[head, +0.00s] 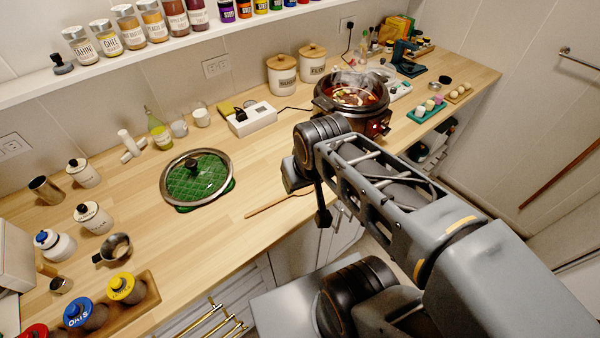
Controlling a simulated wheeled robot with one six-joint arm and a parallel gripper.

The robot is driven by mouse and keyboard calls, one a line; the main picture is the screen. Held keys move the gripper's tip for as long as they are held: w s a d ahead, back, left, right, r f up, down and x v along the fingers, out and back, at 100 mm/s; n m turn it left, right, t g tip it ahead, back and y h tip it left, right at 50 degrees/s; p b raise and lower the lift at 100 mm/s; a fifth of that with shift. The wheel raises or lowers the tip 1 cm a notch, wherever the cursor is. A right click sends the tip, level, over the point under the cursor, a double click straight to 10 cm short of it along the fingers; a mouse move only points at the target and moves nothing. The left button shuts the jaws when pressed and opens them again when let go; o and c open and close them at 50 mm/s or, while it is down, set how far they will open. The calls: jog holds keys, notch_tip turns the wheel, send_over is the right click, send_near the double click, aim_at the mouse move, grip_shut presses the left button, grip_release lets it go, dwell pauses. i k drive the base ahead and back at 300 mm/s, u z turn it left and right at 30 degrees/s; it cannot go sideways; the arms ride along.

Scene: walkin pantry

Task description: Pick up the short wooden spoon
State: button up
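A wooden spoon (277,204) lies on the light wood counter near its front edge, in the middle of the head view. Its thin handle points left, and its right end runs up to my arm, where it is partly hidden. My arm reaches in from the lower right, over the counter edge. The end of my arm, with my gripper (322,217), hangs down just right of the spoon. The fingers are dark and small here, so I cannot tell whether they are open or touching the spoon.
A green-based glass lid (197,178) lies left of the spoon. A slow cooker (350,100) with food stands behind my arm. Jars, a pan (113,249) and a wooden tray (146,291) of lidded shakers are at left. Counter around the spoon's handle is clear.

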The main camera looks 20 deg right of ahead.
aim_at(309, 189)
jog(key=k, duration=1)
jog(key=u, duration=1.85)
jog(key=i, duration=1.1)
jog(key=z, duration=1.7)
